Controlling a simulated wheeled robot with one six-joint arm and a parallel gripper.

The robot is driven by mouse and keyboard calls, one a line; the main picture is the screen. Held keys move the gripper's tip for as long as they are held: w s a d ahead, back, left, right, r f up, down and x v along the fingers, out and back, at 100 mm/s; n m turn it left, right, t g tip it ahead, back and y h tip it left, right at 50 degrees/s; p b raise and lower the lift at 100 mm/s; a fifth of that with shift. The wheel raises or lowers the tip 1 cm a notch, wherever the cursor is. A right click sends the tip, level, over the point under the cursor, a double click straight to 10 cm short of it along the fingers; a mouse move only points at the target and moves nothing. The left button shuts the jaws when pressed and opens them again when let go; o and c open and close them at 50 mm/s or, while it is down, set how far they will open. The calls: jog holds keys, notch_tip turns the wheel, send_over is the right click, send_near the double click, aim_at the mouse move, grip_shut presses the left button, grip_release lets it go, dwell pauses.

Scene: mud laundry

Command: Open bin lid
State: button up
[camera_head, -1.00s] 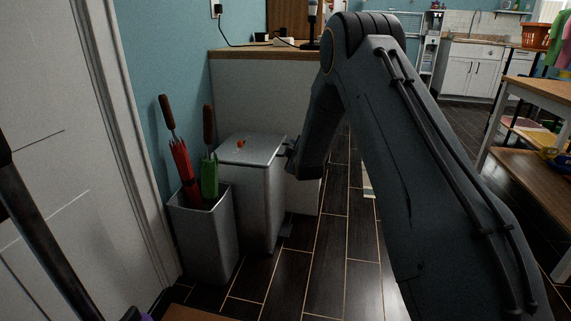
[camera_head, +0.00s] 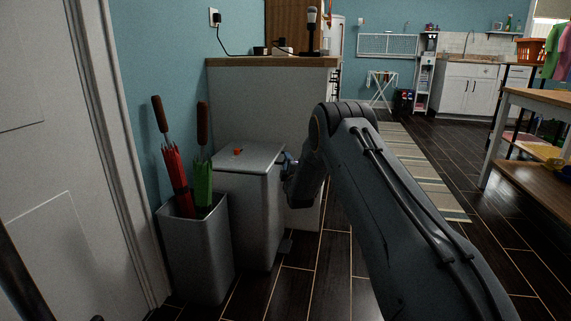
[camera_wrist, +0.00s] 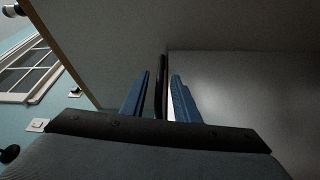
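The bin (camera_head: 247,215) is a grey metal box on the floor against the counter panel. Its flat lid (camera_head: 255,160) is down, with a small orange-red thing on top. My gripper (camera_head: 287,158) is at the lid's right edge, its blue fingers partly hidden by my wrist. In the wrist view, the two fingers (camera_wrist: 160,98) stand apart with a thin dark strip between them. I cannot tell whether that strip is the lid's rim or whether the fingers touch it. A smooth grey surface, probably the bin (camera_wrist: 240,95), fills the right side there.
A grey umbrella stand (camera_head: 195,250) with a red umbrella (camera_head: 176,175) and a green one (camera_head: 204,180) stands close left of the bin. The counter (camera_head: 260,62) is behind it, a white door (camera_head: 50,150) at the left. Dark floor and a striped rug (camera_head: 415,175) lie clear to the right.

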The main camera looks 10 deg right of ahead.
jog(key=shift+w+r+b, duration=0.1)
jog(key=shift+w+b, duration=0.4)
jog(key=shift+w, duration=1)
jog(key=shift+c, duration=0.4)
grip_shut()
